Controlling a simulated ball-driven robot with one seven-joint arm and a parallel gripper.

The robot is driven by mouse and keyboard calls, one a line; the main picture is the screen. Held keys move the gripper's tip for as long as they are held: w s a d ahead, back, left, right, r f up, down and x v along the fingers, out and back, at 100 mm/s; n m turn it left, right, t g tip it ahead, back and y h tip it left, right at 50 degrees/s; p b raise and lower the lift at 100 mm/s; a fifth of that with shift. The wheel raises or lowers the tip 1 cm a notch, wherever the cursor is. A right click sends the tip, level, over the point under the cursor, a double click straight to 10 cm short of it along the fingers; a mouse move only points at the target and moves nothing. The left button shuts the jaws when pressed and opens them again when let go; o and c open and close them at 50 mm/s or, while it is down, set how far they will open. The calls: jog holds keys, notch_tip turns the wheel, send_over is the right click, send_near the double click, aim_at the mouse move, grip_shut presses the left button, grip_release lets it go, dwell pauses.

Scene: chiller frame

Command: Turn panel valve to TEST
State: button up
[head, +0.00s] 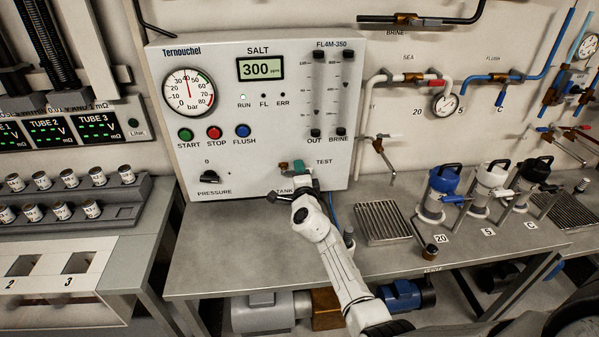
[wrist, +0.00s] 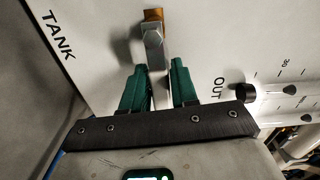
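The panel valve (wrist: 153,42) has a brass stem and a flat grey metal lever, which runs down the wrist view toward my gripper. My gripper (wrist: 159,68) has two green fingers, one on each side of the lever's end. The fingers stand apart, with a narrow gap visible at the right finger; contact at the left finger is unclear. In the head view my gripper (head: 292,168) is at the panel's lower right, between the TANK label (head: 285,190) and the TEST label (head: 324,162). There my wrist and fingers hide most of the valve.
The white panel (head: 225,160) carries a gauge (head: 188,91), several buttons and a PRESSURE knob (head: 210,177) left of my gripper. The grey bench (head: 240,255) below is mostly clear on the left. A drain grate (head: 383,222) and several capped bottles stand to the right.

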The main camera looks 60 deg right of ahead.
jog(key=o, duration=0.3)
jog(key=shift+r, duration=0.2)
jog(key=shift+o, duration=0.2)
jog(key=p+v, duration=0.3)
jog(key=v, duration=0.7)
jog(key=shift+s+a, duration=0.2)
jog(key=shift+a, duration=0.15)
